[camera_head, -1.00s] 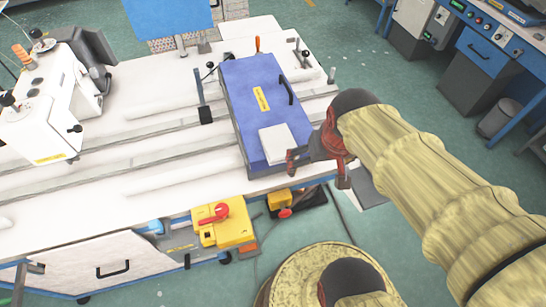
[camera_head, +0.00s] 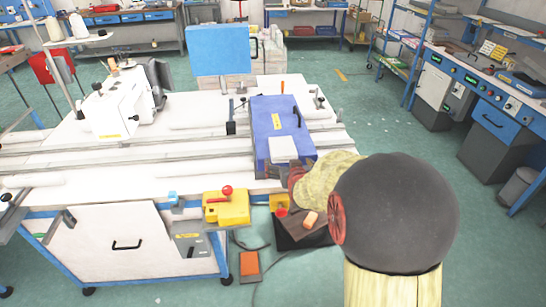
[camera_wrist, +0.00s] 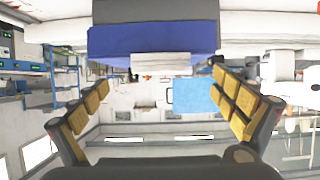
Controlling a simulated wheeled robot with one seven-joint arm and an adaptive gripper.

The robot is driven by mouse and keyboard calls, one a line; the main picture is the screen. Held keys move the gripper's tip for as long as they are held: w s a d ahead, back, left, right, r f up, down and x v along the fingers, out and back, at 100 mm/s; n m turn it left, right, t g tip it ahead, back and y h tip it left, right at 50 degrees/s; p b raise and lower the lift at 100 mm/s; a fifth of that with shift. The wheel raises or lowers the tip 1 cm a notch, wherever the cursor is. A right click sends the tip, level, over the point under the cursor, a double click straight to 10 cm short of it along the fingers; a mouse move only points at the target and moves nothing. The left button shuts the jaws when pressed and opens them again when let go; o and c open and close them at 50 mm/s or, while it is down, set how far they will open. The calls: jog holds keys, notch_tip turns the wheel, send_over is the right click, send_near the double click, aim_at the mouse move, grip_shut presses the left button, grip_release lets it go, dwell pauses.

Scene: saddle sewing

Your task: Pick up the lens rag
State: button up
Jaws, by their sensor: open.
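The lens rag seems to be the pale folded square (camera_head: 283,149) lying flat on the near end of the blue box (camera_head: 270,118). In the wrist view, which appears upside down, the pale rag (camera_wrist: 160,63) shows at the blue box's near edge, centred between the fingers. My gripper (camera_wrist: 160,80) is open and empty, with yellow-padded fingers spread to either side. In the head view my gripper (camera_head: 284,172) is at the box's near end, just in front of the rag, partly hidden by my arm. I cannot tell whether it touches the box.
The white sewing table (camera_head: 130,175) holds long rails and a white sewing machine (camera_head: 115,108) at left. A blue panel (camera_head: 220,50) stands behind. A yellow switch box (camera_head: 227,207) is on the table's front. Open floor lies to the right.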

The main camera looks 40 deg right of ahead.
aim_at(284, 152)
jog(key=shift+w+r+b+x, duration=0.15)
jog(key=shift+b+x, duration=0.25)
jog(key=shift+x, duration=0.9)
jog(key=shift+r+b+x, duration=0.25)
jog(key=shift+b+x, duration=0.2)
jog(key=shift+x, duration=0.9)
jog(key=shift+w+r+b+x, duration=0.15)
jog(key=shift+b+x, duration=0.25)
jog(key=shift+x, duration=0.9)
jog(key=shift+d, duration=0.15)
jog(key=shift+c, duration=0.8)
jog(key=shift+r, duration=0.1)
jog(key=c, duration=1.1)
jog(key=shift+c, duration=0.4)
